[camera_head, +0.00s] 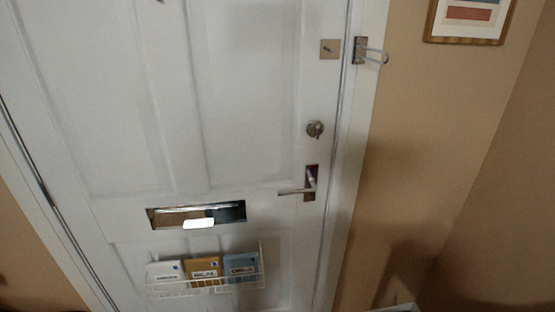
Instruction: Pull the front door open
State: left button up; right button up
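The white front door (150,105) fills the left and middle of the head view and sits closed in its white frame (338,215). A metal lever handle (308,184) is on its right side, with the lever pointing left. Above it are a round lock knob (315,129) and a square plate (329,49). A swing-bar door guard (367,52) is on the frame at the upper right; its loop sticks out to the right, away from the door. Neither of my grippers is in view.
A mail slot (157,219) is in the lower door, with a bright white patch in it. Below hangs a white wire basket (210,287) holding several envelopes or packets (203,268). A framed picture (470,20) hangs on the beige wall (440,110) to the right.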

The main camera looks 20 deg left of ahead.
aim_at(126, 112)
jog(key=u, duration=1.3)
